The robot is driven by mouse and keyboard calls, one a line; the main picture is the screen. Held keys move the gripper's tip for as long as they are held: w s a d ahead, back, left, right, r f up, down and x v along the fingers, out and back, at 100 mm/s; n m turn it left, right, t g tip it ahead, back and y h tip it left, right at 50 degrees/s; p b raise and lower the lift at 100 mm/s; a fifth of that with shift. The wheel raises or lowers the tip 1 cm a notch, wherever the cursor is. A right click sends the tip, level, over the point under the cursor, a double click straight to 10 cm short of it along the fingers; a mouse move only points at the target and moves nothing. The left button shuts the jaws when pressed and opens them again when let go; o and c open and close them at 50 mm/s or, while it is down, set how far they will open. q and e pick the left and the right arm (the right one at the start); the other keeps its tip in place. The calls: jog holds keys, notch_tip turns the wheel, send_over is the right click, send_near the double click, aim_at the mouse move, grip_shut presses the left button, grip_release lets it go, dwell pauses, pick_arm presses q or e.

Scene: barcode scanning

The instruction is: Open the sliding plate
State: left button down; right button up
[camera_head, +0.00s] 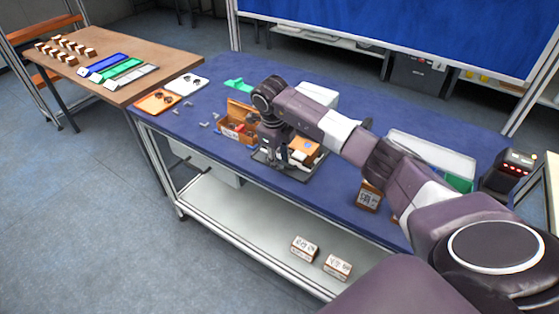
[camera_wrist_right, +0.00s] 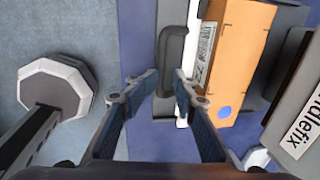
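The sliding plate seems to belong to the dark fixture (camera_head: 268,160) at the front edge of the blue table, though my right arm covers much of it. In the right wrist view a dark bar handle (camera_wrist_right: 172,50) stands on a grey plate (camera_wrist_right: 171,12). My right gripper (camera_wrist_right: 155,86) has its two fingers apart. In the head view the right gripper (camera_head: 283,157) points down at the fixture. An orange-brown box (camera_wrist_right: 237,58) with a barcode label lies beside the handle. My left gripper is out of view.
An open brown box (camera_head: 236,122) stands left of the fixture. Two small boxes (camera_head: 306,248) sit on the lower shelf. The table's left end holds small loose parts.

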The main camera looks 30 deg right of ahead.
jog(key=shift+a+r, duration=0.15)
jog(key=shift+a, duration=0.05)
jog(key=shift+a+r, duration=0.15)
jog(key=shift+r, duration=0.2)
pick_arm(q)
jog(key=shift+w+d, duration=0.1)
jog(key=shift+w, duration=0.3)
pick_arm(e)
notch_tip(320, 180, up, 11)
jog(key=a, duration=0.1)
jog(key=shift+s+a+f, duration=0.15)
jog(key=shift+s, duration=0.25)
jog(key=shift+o, duration=0.3)
